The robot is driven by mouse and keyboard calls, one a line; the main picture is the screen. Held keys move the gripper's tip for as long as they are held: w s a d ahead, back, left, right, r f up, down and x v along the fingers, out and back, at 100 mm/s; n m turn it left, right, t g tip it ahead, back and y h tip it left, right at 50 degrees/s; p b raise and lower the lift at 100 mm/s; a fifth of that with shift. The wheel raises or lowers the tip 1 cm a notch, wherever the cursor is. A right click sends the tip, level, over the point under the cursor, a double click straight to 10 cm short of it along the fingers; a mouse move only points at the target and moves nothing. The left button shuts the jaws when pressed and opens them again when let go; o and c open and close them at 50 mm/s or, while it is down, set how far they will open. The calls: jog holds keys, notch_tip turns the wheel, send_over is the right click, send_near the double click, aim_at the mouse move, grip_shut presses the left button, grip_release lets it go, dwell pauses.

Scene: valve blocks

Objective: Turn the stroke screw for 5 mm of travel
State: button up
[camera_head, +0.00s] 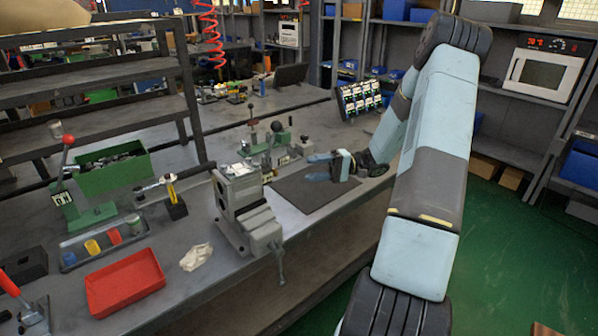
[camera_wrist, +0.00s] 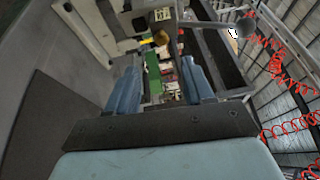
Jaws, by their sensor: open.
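My gripper (camera_head: 308,167) is open and empty above the dark mat (camera_head: 318,195) on the bench. Its two blue fingers point left in the head view, toward the vise side. The wrist view shows the gap between my fingers (camera_wrist: 163,85) with nothing held. A green fixture (camera_head: 266,148) with upright levers stands just behind and left of my fingers, apart from them. In the wrist view a lever with a black ball knob (camera_wrist: 243,28) lies beyond the right finger. I cannot pick out the stroke screw for certain in either view.
A grey vise (camera_head: 245,205) stands left of the mat at the bench's front edge. A red tray (camera_head: 125,283), a crumpled cloth (camera_head: 196,257) and a green lever press (camera_head: 82,205) are farther left. The mat around my gripper looks bare.

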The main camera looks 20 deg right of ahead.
jog(key=shift+s+d+f, duration=0.15)
jog(key=shift+d, duration=1.65)
jog(key=shift+a, duration=0.1)
jog(key=s+a+r+n+g+h, duration=0.1)
jog(key=s+a+r+g+h, duration=0.3)
jog(key=s+a+r+h, duration=0.7)
jog(key=s+a+r+t+h, duration=0.3)
jog(key=s+r+t+h, duration=0.4)
jog(key=s+r, duration=0.4)
jog(key=shift+s+r+t+h, duration=0.35)
jog(key=shift+s+t, duration=0.35)
jog(key=shift+s, duration=1.6)
jog(key=shift+a, duration=0.1)
jog(key=shift+c, duration=0.2)
